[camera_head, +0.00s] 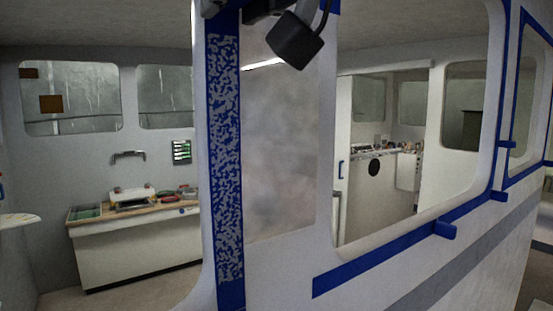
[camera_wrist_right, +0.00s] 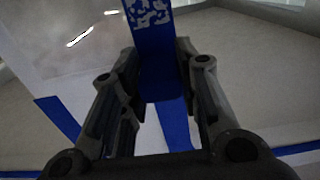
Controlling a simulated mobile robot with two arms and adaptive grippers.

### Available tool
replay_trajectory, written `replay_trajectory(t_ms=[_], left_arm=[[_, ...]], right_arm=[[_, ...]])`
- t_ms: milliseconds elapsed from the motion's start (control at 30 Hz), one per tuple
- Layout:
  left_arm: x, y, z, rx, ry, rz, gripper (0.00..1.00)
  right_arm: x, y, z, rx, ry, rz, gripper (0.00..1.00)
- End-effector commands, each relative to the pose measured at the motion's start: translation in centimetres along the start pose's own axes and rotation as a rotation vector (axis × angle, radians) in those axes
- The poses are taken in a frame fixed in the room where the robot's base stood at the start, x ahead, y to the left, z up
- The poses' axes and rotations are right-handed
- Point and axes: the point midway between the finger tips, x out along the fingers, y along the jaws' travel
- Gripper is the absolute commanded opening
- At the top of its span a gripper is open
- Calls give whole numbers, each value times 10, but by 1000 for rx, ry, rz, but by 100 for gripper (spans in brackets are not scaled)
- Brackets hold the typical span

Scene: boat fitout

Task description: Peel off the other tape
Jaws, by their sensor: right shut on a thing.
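A long blue tape strip (camera_head: 225,160) with grey speckles runs upright in front of the white cabin wall in the head view, from the top edge to the bottom edge. My right gripper (camera_wrist_right: 155,75) is shut on this blue tape (camera_wrist_right: 148,15); the strip passes between its fingers in the right wrist view. In the head view only dark parts of this gripper show at the top edge. Whether the strip's lower end touches the wall cannot be told. More blue tape (camera_head: 400,262) lies on the wall below the window. My left gripper is out of view.
Window openings in the white wall (camera_head: 275,270) show the cabin inside. A counter (camera_head: 135,250) with tools stands inside at left, and a white cabinet (camera_head: 380,200) inside at right. Blue tape (camera_head: 502,110) also edges the right window frame, with small loose tabs.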

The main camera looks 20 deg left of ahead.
Motion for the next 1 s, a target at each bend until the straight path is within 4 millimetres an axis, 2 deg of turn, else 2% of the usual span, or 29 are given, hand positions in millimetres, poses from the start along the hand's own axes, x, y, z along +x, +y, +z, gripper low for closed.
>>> replay_trajectory(t_ms=[367, 1000], left_arm=[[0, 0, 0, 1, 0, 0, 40], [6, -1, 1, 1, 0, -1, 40]], right_arm=[[-1, 0, 0, 0, 1, 1, 9], [-26, 0, 0, -1, 0, 0, 9]])
